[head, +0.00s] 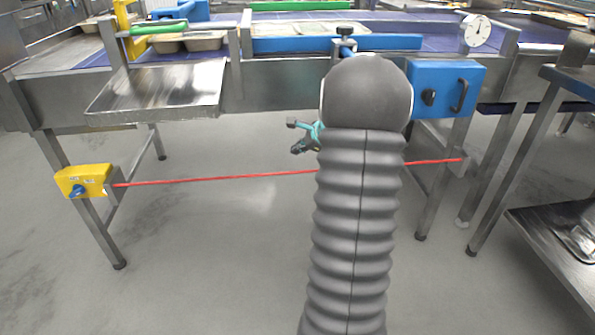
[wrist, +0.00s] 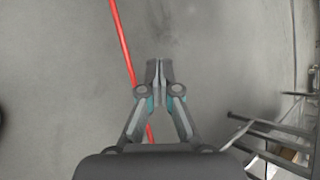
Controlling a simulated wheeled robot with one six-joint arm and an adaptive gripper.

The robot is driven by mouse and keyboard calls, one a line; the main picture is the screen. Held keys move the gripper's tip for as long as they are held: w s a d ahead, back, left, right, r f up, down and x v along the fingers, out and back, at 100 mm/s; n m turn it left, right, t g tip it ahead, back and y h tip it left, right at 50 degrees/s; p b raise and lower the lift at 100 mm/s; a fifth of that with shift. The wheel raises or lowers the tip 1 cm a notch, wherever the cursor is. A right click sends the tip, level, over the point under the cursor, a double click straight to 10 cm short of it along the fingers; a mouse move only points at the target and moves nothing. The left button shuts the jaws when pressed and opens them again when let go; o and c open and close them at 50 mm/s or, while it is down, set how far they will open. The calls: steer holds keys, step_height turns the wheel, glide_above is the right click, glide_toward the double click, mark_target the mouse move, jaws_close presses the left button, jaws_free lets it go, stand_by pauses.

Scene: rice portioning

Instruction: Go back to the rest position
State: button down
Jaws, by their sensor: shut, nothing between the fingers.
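My gripper (wrist: 159,64) is shut and empty in the wrist view, its two fingertips together over the grey floor. In the head view my gripper (head: 293,137) shows partly at the left of my arm, below the level of the conveyor table. My arm in its ribbed grey sleeve stands upright in the middle of the head view and hides part of the table front and the rest of the gripper.
A red cord (head: 220,178) runs across the table's front from a yellow switch box (head: 84,181); it also crosses the wrist view (wrist: 122,40). A steel tray (head: 160,88) juts out at left. A blue box (head: 447,88) and steel shelf (head: 560,240) are right. Foreground floor is clear.

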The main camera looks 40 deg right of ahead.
stand_by(0.5)
steer(key=s+a+f+n+g+y, duration=0.1)
steer(key=s+a+f+n+g, duration=0.3)
steer(key=s+a+n, duration=0.35)
steer(key=s+a+r+n+h, duration=0.1)
steer(key=s+a+r+n, duration=0.3)
steer(key=s+a, duration=0.3)
steer(key=s+a+r+n, duration=0.4)
steer(key=s+a+n, duration=0.3)
steer(key=a, duration=0.5)
steer(key=s+a+r+n+h, duration=0.1)
steer(key=s+a+r+n, duration=0.4)
steer(key=s+a, duration=0.3)
steer(key=shift+a+n+t+h, duration=0.3)
steer(key=shift+a+n, duration=0.45)
steer(key=shift+a, duration=0.2)
